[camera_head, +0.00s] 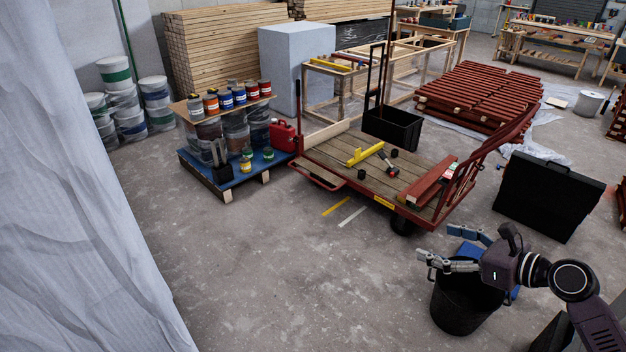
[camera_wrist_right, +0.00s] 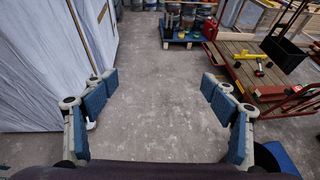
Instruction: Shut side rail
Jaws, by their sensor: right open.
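A flatbed cart with a plank deck (camera_head: 352,180) and red frame stands mid-floor in the head view. A low red side rail (camera_head: 318,178) juts outward at its front left edge, seemingly tilted out from the deck. The rail also shows at the right of the right wrist view (camera_wrist_right: 270,93). A taller red slatted end rack (camera_head: 492,160) leans outward at the cart's right end. My right gripper (camera_head: 437,245) is open and empty, in front of the cart and to its right, apart from the rail. Its spread blue-padded fingers frame bare floor in the right wrist view (camera_wrist_right: 158,88). My left gripper is out of view.
A black bucket (camera_head: 462,305) stands below my right gripper, and a black case (camera_head: 545,195) stands to the right. A blue pallet with paint tins (camera_head: 238,175) and a red canister (camera_head: 283,135) sit left of the cart. A pale sheet (camera_head: 75,200) hangs at left.

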